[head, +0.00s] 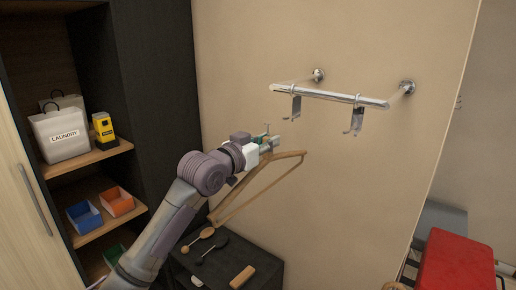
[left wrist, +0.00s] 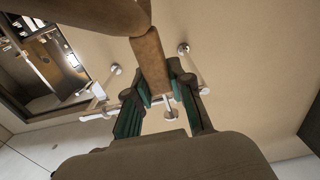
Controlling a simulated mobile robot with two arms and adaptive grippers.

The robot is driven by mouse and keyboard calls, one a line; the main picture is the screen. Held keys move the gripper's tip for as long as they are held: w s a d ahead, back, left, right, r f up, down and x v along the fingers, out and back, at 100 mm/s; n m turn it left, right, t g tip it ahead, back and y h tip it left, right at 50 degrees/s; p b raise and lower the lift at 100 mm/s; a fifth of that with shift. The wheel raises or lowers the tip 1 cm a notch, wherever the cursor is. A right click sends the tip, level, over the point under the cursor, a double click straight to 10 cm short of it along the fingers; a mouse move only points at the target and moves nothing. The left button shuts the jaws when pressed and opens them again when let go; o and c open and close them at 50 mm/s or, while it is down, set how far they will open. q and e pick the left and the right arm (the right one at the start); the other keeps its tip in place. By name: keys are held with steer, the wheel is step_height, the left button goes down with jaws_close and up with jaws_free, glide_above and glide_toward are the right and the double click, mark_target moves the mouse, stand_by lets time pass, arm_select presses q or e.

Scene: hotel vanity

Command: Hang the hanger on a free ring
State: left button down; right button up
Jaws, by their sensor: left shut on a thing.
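My left gripper (head: 268,143) is shut on the wooden hanger (head: 247,188), whose frame hangs down and to the left below the fingers. In the left wrist view a wooden part of the hanger (left wrist: 151,65) sits between the green-padded fingers (left wrist: 160,98). The hanger's hook is too small to make out clearly. A chrome rail (head: 330,96) stands out from the wall, up and right of the gripper. Two metal holders with hook-like ends hang from it, a left one (head: 296,106) and a right one (head: 357,120). Both look empty, and the hanger is apart from them.
An open cabinet at left holds a laundry bag (head: 60,133), a yellow box (head: 104,128), a blue bin (head: 84,216) and an orange bin (head: 117,201). A dark low surface (head: 262,262) below carries brushes. A red seat (head: 457,263) is at lower right. The wall around the rail is clear.

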arm_select(q)
steer(key=x, duration=0.5)
steer(key=shift+r+p, duration=0.1)
steer(key=shift+p, duration=0.2)
steer(key=shift+x, duration=0.95)
steer(key=shift+w+d, duration=0.15)
steer(key=shift+x, duration=1.35)
stand_by(0.8)
steer(key=shift+b+x, duration=0.95)
steer(key=shift+x, duration=0.1)
stand_by(0.5)
steer(key=shift+f+b, duration=0.4)
steer(key=shift+f, duration=0.15)
stand_by(1.0)
